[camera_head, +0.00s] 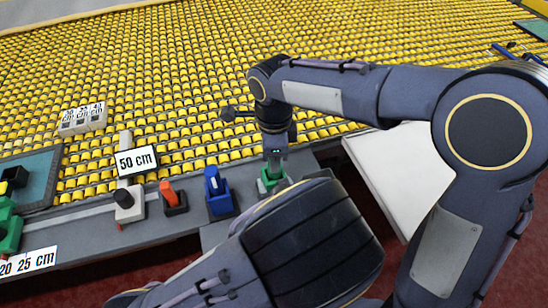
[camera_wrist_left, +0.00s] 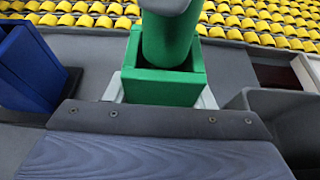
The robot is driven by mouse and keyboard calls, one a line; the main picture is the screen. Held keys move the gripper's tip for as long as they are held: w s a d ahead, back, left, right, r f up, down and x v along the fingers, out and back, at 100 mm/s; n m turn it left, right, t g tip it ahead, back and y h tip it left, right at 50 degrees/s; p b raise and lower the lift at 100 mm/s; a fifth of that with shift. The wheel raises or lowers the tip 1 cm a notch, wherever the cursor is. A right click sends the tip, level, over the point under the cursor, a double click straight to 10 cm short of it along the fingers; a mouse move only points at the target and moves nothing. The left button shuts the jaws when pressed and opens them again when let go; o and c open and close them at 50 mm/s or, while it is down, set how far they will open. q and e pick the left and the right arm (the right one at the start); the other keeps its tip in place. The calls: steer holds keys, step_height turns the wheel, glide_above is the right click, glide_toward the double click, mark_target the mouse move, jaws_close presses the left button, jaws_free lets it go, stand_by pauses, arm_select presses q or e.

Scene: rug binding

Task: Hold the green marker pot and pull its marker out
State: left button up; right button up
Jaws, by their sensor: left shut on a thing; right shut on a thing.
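The green marker pot (camera_head: 268,185) stands at the right end of the grey strip, partly hidden by my left arm in the head view. In the left wrist view the square green pot (camera_wrist_left: 160,88) is upright, with the thick green marker (camera_wrist_left: 167,40) standing in its opening and its lower end inside. My left gripper (camera_wrist_left: 161,98) is shut on the pot, with pale pads at its sides; my arm hides this gripper in the head view. My right gripper (camera_head: 275,157) points down above the pot, shut on the marker's upper part.
A blue pot (camera_head: 218,192) stands just left of the green one. An orange marker's pot (camera_head: 174,199) and a white pot (camera_head: 129,204) stand further left, near a "50 cm" sign (camera_head: 137,161). A white panel (camera_head: 395,170) lies at right. Yellow ribbed rug (camera_head: 150,80) fills the back.

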steer(key=shift+r, duration=3.3)
arm_select(q)
steer(key=o, duration=1.2)
steer(key=v, duration=1.2)
steer(key=shift+r, duration=0.15)
arm_select(e)
steer(key=shift+r, duration=0.1)
